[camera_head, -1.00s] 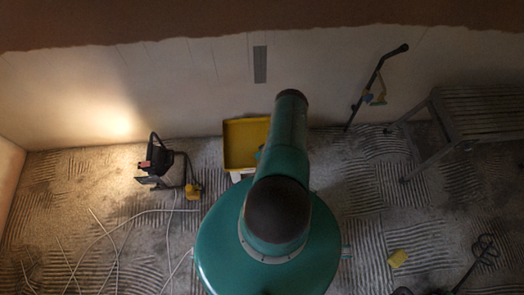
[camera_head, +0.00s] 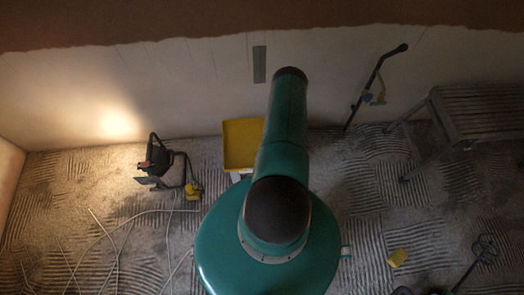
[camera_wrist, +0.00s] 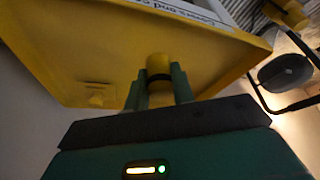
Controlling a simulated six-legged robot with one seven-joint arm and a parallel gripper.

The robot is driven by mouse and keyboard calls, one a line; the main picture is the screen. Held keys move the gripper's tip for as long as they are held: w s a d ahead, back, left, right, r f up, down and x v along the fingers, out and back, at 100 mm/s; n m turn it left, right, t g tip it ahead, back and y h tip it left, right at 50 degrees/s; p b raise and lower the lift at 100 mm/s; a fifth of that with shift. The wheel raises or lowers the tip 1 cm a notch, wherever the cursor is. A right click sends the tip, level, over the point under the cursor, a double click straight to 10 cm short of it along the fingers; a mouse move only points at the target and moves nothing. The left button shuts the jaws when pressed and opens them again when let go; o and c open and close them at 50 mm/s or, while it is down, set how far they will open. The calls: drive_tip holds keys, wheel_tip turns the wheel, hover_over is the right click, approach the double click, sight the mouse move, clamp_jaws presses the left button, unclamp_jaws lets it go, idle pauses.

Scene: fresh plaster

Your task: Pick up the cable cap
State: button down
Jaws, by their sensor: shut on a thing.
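In the wrist view, the cable cap (camera_wrist: 158,64) is a small yellow cylinder with a dark band. It sits between the two green fingers of my gripper (camera_wrist: 158,84), which are shut on it. The fingers and cap are in front of a yellow bin (camera_wrist: 85,55) with a white printed label. I cannot tell whether the cap touches the bin. In the head view, my green arm hides the gripper and the cap.
In the head view, the yellow bin (camera_head: 241,145) stands by the wall, left of my arm. A work lamp (camera_head: 160,160) and loose cables (camera_head: 108,240) lie to its left. A grey platform (camera_head: 475,115) stands right.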

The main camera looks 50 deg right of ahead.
drive_tip(key=s+a+r, duration=0.6)
drive_tip(key=s+r, duration=0.1)
drive_tip(key=s, duration=0.2)
drive_tip(key=shift+s+a, duration=0.2)
drive_tip(key=shift+s, duration=0.05)
idle(0.6)
